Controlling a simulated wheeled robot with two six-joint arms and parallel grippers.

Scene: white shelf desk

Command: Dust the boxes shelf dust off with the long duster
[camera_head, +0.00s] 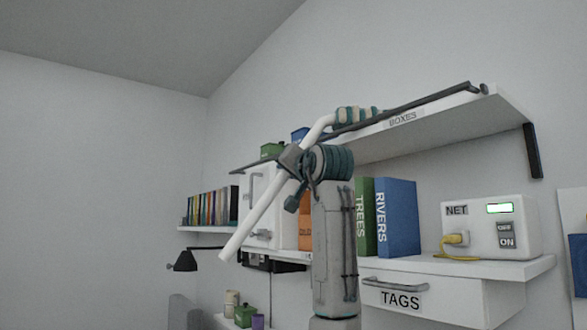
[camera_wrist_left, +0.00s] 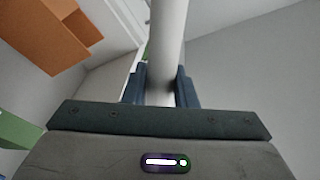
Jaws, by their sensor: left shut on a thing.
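My left gripper (camera_head: 290,158) is shut on the white handle of the long duster (camera_head: 250,227). The handle slants from low left to upper right, and it also shows between the dark fingers in the left wrist view (camera_wrist_left: 167,45). The duster's teal and grey banded head (camera_head: 358,114) is at the level of the boxes shelf (camera_head: 440,128), near its front edge by the BOXES label. I cannot tell whether the head touches the shelf. The shelf's top is hidden from below, and no dust is visible. My right gripper is not in view.
A dark bar (camera_head: 430,101) runs along the shelf front. Below stand green and blue books (camera_head: 397,215), a white NET box (camera_head: 490,226) and a TAGS drawer (camera_head: 400,299). A black lamp (camera_head: 186,260) is at left. An orange box (camera_wrist_left: 50,30) shows in the wrist view.

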